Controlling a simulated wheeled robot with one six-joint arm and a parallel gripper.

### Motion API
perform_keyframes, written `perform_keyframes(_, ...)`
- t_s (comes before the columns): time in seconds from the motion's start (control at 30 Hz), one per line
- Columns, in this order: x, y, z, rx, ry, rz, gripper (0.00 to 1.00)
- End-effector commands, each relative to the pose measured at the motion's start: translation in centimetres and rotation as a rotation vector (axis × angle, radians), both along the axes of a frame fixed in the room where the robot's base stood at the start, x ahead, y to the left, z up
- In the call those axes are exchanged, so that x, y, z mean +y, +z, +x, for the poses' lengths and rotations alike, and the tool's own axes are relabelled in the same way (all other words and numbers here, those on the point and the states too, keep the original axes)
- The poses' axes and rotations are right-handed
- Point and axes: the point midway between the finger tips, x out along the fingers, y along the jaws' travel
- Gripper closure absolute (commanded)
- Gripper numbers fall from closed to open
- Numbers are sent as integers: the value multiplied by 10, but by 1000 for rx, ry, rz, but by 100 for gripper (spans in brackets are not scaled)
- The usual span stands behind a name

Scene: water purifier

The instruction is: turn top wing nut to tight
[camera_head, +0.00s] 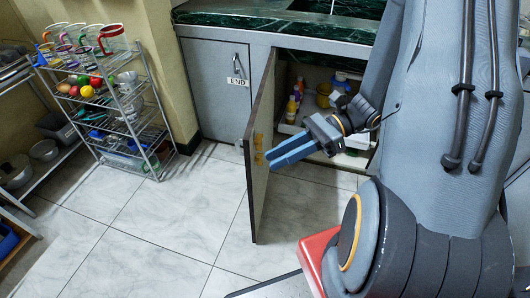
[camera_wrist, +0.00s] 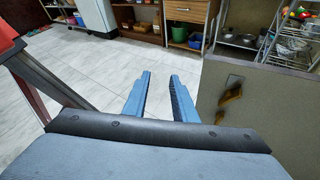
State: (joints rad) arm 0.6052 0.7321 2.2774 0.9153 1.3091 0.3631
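Two small brass-coloured fittings that look like wing nuts sit one above the other on the inner face of the open cabinet door (camera_head: 260,190). The top wing nut (camera_head: 258,141) and the lower one (camera_head: 258,159) are small in the head view. In the wrist view, the brass pieces (camera_wrist: 231,95) show on the door at right, and I cannot tell top from bottom there. My gripper (camera_head: 270,160) is in front of the door's inner face. Its two blue fingers (camera_wrist: 160,74) are parallel, with a clear empty gap between them. The fittings lie to the right of the fingers in the wrist view.
The open cabinet (camera_head: 325,100) holds bottles and containers under a green marble counter (camera_head: 270,22). A wire rack (camera_head: 155,125) with mugs, fruit and dishes stands at left. The tiled floor (camera_head: 165,225) left of the door is clear.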

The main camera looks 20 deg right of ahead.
Motion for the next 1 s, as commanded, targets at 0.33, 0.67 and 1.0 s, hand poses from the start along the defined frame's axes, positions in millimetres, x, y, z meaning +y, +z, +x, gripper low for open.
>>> perform_keyframes(0.33,-67,-59,71,170,-494,363,75)
perform_keyframes(0.67,-47,-61,89,179,-530,395,75)
perform_keyframes(1.0,-10,-61,109,177,-530,394,75)
